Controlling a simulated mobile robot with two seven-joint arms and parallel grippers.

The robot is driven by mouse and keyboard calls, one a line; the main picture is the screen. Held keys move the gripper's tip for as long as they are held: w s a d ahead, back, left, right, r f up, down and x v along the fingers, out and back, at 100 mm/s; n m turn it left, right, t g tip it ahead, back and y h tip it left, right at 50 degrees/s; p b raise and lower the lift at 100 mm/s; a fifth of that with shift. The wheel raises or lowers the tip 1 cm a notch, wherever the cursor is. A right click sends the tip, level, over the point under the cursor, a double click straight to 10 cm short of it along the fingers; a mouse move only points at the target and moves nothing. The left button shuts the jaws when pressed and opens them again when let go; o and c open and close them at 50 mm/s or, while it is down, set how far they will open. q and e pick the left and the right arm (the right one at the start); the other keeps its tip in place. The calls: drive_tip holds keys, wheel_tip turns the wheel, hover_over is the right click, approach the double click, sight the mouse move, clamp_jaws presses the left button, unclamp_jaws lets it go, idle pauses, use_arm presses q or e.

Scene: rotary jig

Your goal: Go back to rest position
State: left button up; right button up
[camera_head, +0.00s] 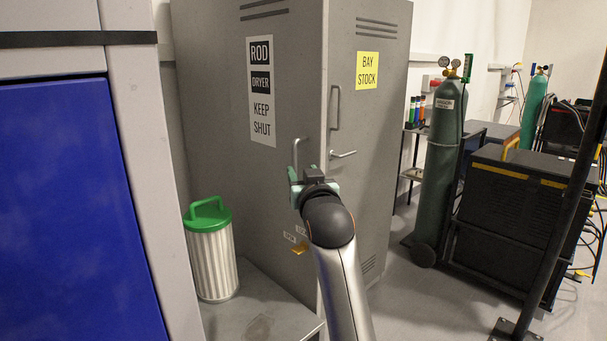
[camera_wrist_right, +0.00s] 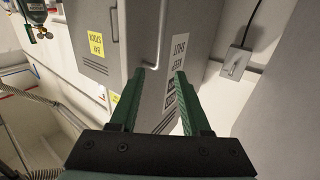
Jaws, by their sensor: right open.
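My right gripper (camera_head: 308,181) is raised in front of the grey cabinet, near its vertical corner edge. Its two green fingers (camera_wrist_right: 160,76) are open in the right wrist view, with nothing seen between them but the cabinet behind. In the head view the gripper overlaps the lower end of a door handle (camera_head: 297,153); I cannot tell whether it touches it. The cabinet (camera_head: 220,110) carries a "ROD DRYER KEEP SHUT" sign (camera_head: 261,92), and that door looks shut. My left gripper is not in view.
A ribbed canister with a green lid (camera_head: 212,252) stands on a low grey surface at the left. A blue panel (camera_head: 70,200) is nearer. Right of the cabinet are a green gas cylinder (camera_head: 440,160), a dark machine (camera_head: 510,210) and a black post (camera_head: 565,220).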

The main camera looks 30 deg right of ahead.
drive_tip(key=s+a+f+n+g+y, duration=0.1)
drive_tip(key=s+a+f+y, duration=0.15)
drive_tip(key=f, duration=0.85)
drive_tip(key=s+a+f+n+g+y, duration=0.15)
drive_tip(key=s+f, duration=0.25)
drive_tip(key=f, duration=0.7)
drive_tip(key=s+a+f+n+g+y, duration=0.1)
drive_tip(key=s+a+f+n, duration=0.2)
drive_tip(key=f, duration=0.8)
drive_tip(key=s+a+f+g+y, duration=0.1)
drive_tip(key=s+a+f+g, duration=0.1)
drive_tip(key=s+f, duration=0.7)
drive_tip(key=s+a+f+g+y, duration=0.1)
drive_tip(key=s+f, duration=0.7)
drive_tip(key=s, duration=0.8)
drive_tip(key=a+g, duration=0.1)
drive_tip(key=a, duration=0.1)
drive_tip(key=shift+s+a+f+g, duration=0.25)
drive_tip(key=shift+a+f+g, duration=0.1)
drive_tip(key=shift+a+f, duration=0.05)
